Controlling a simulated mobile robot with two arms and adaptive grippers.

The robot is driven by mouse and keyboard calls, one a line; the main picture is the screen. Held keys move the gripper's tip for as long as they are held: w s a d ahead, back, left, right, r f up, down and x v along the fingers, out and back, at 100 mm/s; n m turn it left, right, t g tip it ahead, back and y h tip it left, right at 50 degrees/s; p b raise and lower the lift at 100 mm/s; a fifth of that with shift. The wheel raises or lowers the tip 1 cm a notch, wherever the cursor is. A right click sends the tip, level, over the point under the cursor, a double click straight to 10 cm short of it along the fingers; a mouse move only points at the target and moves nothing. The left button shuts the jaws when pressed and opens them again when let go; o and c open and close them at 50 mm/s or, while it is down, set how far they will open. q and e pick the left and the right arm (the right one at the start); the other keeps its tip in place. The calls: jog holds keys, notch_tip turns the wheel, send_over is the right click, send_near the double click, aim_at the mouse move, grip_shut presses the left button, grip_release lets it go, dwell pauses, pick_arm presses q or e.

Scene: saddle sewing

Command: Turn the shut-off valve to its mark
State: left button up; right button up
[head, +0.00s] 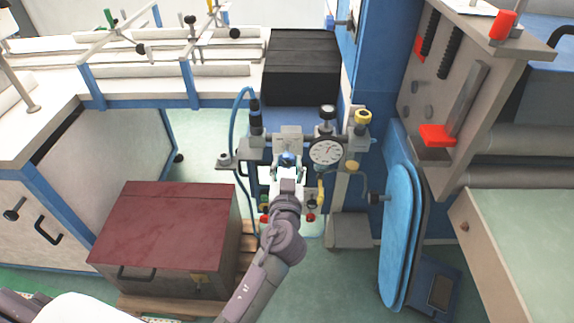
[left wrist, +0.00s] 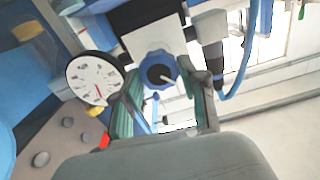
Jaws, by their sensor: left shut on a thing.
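The shut-off valve is a blue lobed knob (head: 288,158) on a pale grey block in the middle of the pipe assembly. In the left wrist view the blue knob (left wrist: 158,66) sits on a white plate, with a pale pointer on its dark centre. My left gripper (head: 288,168) reaches it from the front. In the left wrist view the fingers of my left gripper (left wrist: 164,88) stand on both sides of the knob, shut on it. I cannot make out the valve's mark. My right gripper is not in view.
A round dial gauge (head: 326,152) sits just right of the valve, with a yellow-topped fitting (head: 362,117) beyond it. A blue hose (head: 236,112) curves at the left. A dark red-topped chest (head: 165,225) stands front left, and a blue padded board (head: 400,235) stands right.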

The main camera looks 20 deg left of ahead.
pick_arm(q)
jog(key=m, duration=0.4)
jog(key=shift+b, duration=0.3)
jog(key=m, duration=0.3)
jog(key=shift+d+m, duration=0.1)
jog(key=shift+m, duration=0.2)
jog(key=m+p, duration=0.1)
jog(key=m, duration=0.3)
jog(key=shift+w+m, duration=0.1)
jog(key=shift+m, duration=0.2)
jog(key=m+p, duration=0.1)
jog(key=m, duration=0.3)
jog(key=shift+f+m, duration=0.1)
jog(key=shift+m, duration=0.2)
jog(key=shift+p, duration=0.3)
jog(key=o, duration=1.1)
jog(key=shift+d+f, duration=0.1)
jog(key=shift+o, duration=0.2)
